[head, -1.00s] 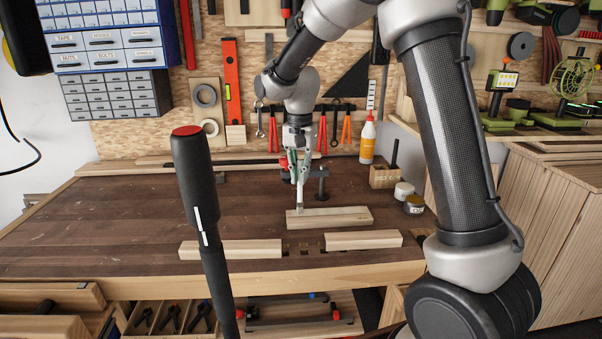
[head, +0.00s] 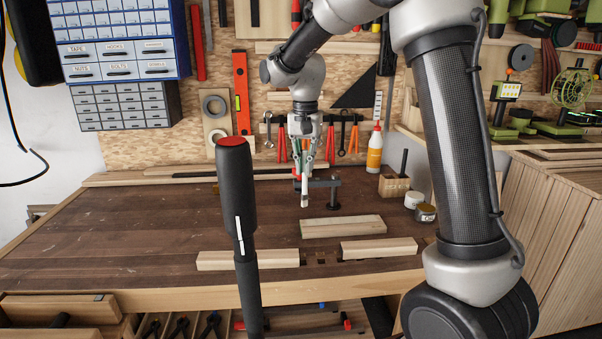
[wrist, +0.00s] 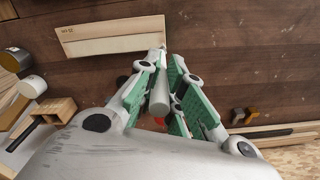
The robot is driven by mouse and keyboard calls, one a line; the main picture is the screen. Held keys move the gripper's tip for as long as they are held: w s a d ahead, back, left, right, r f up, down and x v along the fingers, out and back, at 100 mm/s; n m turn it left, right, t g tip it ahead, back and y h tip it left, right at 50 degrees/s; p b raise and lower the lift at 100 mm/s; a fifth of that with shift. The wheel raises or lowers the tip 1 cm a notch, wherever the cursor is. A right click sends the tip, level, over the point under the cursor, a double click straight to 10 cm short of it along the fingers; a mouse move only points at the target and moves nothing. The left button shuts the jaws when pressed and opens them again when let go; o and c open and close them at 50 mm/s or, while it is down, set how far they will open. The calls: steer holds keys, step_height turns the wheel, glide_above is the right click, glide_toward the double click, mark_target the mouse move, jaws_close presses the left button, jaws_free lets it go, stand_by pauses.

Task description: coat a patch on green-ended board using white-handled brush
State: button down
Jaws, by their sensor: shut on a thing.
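My gripper (head: 304,168) is shut on the white-handled brush (head: 304,188), which hangs bristle end down over the bench. In the wrist view the pale round handle (wrist: 159,98) sits between the green-padded fingers. The brush tip is just behind and above the left end of a pale board (head: 342,227), apart from it in the head view. That board also shows in the wrist view (wrist: 112,42), with small dark lettering at one end. Two more pale boards lie in front, one left (head: 248,260) and one right (head: 379,249). I make out no green end on any board.
A white jar (head: 413,200) and a dark-labelled jar (head: 426,213) stand right of the boards, near a wooden block holder (head: 394,186) and a glue bottle (head: 375,150). A dark clamp (head: 333,193) stands behind the board.

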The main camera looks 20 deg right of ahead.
steer(key=shift+r, duration=1.15)
